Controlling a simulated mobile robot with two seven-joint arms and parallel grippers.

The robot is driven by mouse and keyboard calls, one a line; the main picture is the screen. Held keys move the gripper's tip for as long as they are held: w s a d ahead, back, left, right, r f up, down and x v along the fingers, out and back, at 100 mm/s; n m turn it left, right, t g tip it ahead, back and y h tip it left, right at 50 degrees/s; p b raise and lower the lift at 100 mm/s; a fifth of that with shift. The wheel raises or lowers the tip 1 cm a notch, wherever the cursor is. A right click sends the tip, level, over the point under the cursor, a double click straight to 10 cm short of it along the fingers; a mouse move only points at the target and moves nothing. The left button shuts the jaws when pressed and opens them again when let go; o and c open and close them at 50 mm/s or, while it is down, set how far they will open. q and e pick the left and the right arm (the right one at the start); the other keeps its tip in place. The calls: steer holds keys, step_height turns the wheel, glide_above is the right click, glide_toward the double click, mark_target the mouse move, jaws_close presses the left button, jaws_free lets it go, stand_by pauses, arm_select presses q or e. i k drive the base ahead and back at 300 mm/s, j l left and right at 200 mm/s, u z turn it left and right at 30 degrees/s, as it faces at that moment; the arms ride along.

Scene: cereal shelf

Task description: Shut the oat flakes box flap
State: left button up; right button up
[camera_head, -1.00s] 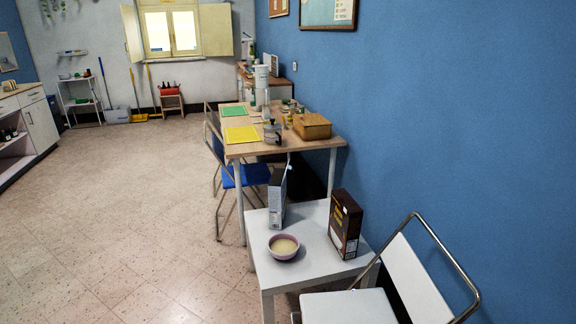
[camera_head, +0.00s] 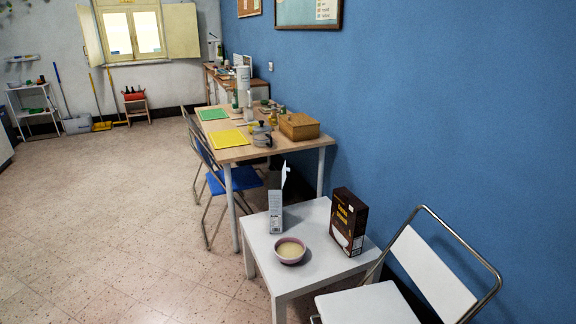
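A pale grey-white box (camera_head: 275,211) stands upright on the small white table (camera_head: 262,247), with a flap (camera_head: 285,174) sticking up from its top. A dark brown box (camera_head: 348,221) stands upright to its right on the same table; its top looks closed. I cannot read from here which of the two is the oat flakes box. Neither of my grippers shows in the view.
A pinkish bowl (camera_head: 290,251) with pale contents is in front of the grey-white box. A white chair (camera_head: 432,270) with a metal frame stands close at the right. A wooden table (camera_head: 222,153) and a blue chair (camera_head: 236,180) are behind. The floor (camera_head: 120,240) at left is clear.

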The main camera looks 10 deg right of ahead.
mark_target(286, 168)
steer(key=i+j+z, duration=0.1)
steer(key=i+j, duration=0.15)
steer(key=j, duration=0.3)
steer(key=i+j+z, duration=0.15)
steer(key=j, duration=0.15)
steer(key=i+j+z, duration=0.25)
steer(key=i+j, duration=0.4)
steer(key=j, duration=0.15)
steer(key=i+j+z, duration=0.25)
steer(key=i+j, duration=0.45)
